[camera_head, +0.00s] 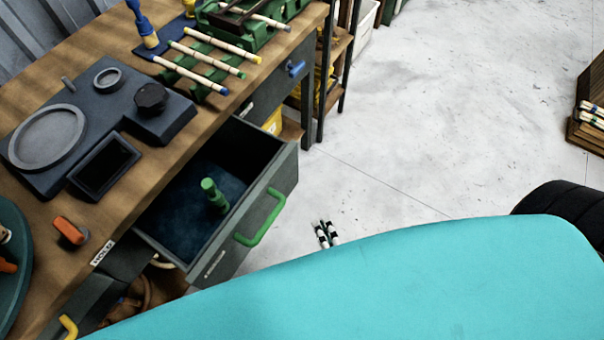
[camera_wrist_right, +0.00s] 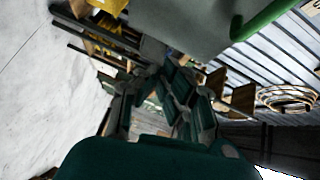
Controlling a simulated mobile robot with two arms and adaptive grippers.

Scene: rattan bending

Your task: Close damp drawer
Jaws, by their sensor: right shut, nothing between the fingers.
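The damp drawer (camera_head: 265,200) is pulled well out from the workbench in the head view. It has a dark front, a green handle (camera_head: 262,220) and a dark blue floor with a green upright peg (camera_head: 214,195) on it. My right gripper (camera_head: 326,234) shows as small dark and pale fingertips, to the right of the drawer front and apart from it. It is shut and empty. In the right wrist view, my dark green fingers (camera_wrist_right: 160,85) are in the middle, and the green handle (camera_wrist_right: 264,20) is at the upper right. My left gripper is not in view.
The wooden workbench (camera_head: 60,205) carries a dark tray block (camera_head: 120,105) and green racks with pale sticks (camera_head: 208,67). Another drawer with a blue handle (camera_head: 295,68) is beyond. A yellow handle (camera_head: 68,326) is at lower left.

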